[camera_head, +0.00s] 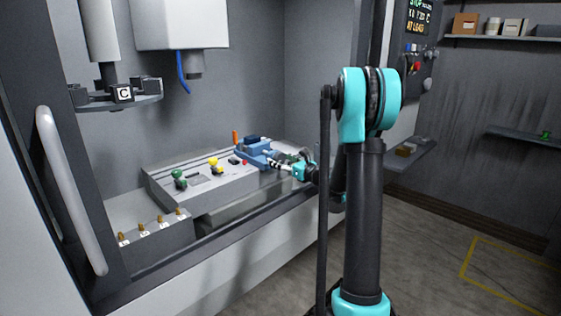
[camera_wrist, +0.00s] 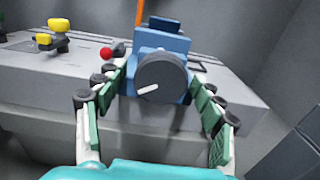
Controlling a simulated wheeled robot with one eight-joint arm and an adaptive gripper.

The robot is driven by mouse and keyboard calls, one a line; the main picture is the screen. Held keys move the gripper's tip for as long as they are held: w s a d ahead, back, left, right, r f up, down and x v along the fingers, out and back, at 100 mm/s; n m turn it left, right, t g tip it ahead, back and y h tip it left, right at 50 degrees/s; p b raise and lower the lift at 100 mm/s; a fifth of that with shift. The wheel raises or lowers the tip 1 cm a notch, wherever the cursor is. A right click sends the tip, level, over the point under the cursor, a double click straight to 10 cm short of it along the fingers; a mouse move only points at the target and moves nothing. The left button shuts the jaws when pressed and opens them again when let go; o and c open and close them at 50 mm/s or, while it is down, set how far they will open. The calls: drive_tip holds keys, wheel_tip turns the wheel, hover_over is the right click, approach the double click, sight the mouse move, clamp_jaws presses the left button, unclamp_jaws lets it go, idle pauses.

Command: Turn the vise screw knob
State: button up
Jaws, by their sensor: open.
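The vise screw knob (camera_wrist: 162,77) is a dark grey round disc with a white mark at its lower left, on the front of the blue vise (camera_wrist: 165,42). In the head view the vise (camera_head: 258,153) sits on the grey bed inside the booth, and the knob is hard to make out there. My gripper (camera_wrist: 160,92) is open. Its left finger is left of the knob and its right finger right of it. The knob appears between the fingers; I cannot tell whether they touch it. My gripper also shows beside the vise in the head view (camera_head: 280,166).
A yellow knob (camera_head: 214,163), a green knob (camera_head: 179,177) and a red ball (camera_wrist: 106,52) sit left of the vise on the bed. An orange upright rod (camera_head: 235,138) stands behind it. The booth's front sill (camera_head: 225,235) runs below. The spindle hangs above.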

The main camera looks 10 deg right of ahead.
drive_tip(key=shift+c, duration=0.5)
drive_tip(key=c, duration=1.1)
drive_tip(key=shift+o, duration=0.2)
drive_tip(key=shift+n, duration=0.4)
